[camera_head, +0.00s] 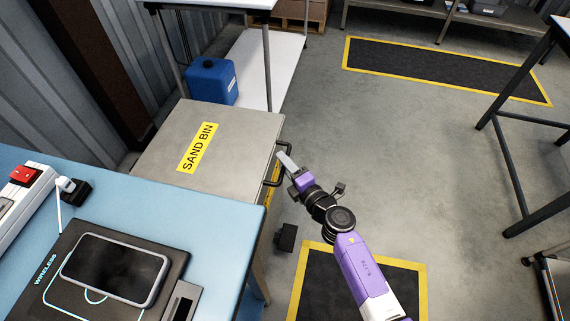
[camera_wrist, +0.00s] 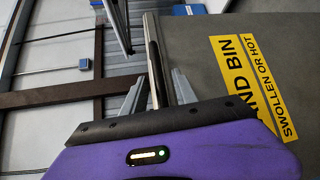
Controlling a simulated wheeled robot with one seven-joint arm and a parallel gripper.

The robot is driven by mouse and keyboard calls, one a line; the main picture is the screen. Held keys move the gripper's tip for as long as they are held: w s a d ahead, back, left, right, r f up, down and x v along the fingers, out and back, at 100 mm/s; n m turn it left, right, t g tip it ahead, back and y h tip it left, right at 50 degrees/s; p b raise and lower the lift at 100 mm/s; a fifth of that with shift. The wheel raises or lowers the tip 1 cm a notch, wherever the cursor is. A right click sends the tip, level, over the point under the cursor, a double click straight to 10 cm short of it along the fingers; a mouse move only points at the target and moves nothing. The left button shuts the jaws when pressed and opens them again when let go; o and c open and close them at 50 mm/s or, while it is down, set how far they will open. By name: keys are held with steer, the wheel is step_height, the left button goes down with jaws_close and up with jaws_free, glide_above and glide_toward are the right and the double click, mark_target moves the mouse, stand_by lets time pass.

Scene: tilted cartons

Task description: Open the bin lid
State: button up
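The grey bin (camera_head: 235,130) has a flat lid with a yellow "SAND BIN" label (camera_head: 197,147). The lid looks shut. My gripper is at the middle of this handle. In the wrist view the two grey fingers of my gripper (camera_wrist: 157,90) stand apart, with the dark handle (camera_wrist: 154,65) and the lid's edge seen between them. Whether the fingers touch the handle is unclear. The lid top (camera_wrist: 205,55) lies to the right there.
A blue table (camera_head: 215,225) with a phone (camera_head: 115,268) and a charging pad stands in front of the bin. The floor (camera_head: 400,170) to the right is clear.

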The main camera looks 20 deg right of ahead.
steer(key=shift+w, duration=0.2)
steer(key=shift+c, duration=0.2)
jaws_close()
stand_by(1.2)
